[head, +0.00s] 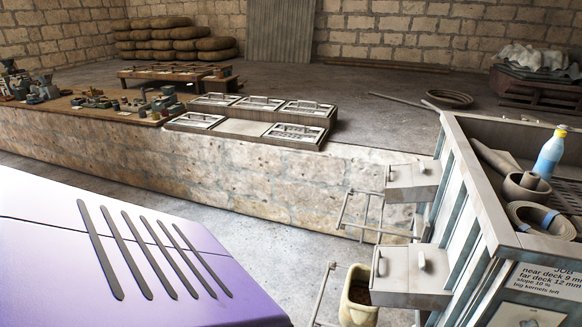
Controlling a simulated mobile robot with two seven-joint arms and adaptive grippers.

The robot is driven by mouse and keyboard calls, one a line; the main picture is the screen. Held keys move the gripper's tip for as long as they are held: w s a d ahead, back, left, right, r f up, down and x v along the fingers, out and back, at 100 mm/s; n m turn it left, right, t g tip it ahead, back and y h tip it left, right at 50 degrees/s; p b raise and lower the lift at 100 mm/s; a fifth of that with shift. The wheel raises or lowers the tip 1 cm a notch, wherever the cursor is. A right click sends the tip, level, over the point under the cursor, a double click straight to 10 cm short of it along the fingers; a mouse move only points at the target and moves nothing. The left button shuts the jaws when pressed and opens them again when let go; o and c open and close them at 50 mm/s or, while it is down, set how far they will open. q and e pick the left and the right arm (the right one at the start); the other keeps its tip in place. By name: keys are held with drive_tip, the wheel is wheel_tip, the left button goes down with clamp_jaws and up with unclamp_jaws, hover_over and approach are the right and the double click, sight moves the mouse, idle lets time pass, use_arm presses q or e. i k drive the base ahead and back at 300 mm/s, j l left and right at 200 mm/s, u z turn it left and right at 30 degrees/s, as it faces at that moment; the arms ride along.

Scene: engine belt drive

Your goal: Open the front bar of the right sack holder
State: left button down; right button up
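Two sack holders of thin grey metal bars stick out from the left side of the slatted machine. The farther sack holder (362,224) hangs below a grey box-shaped spout (412,181) and looks like an open rectangular frame. The nearer sack holder (322,291) is below a second grey spout (411,275); its bar runs down out of the picture. I cannot tell from this view which one is the right holder, or whether either front bar is latched. Neither of my grippers is in view.
A beige container (357,297) with dark contents stands beside the nearer holder. The machine's top (518,152) carries a blue bottle (550,153) and coiled belts. A stone ledge (230,165) runs behind. A purple slotted panel (110,255) fills the lower left. Floor between is clear.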

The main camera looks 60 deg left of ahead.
sight(314, 316)
drive_tip(key=j+u, duration=0.1)
drive_tip(key=u, duration=0.3)
drive_tip(key=j+u, duration=0.15)
drive_tip(key=u, duration=0.25)
drive_tip(key=j+u, duration=0.15)
drive_tip(key=u, duration=0.25)
drive_tip(key=j, duration=0.35)
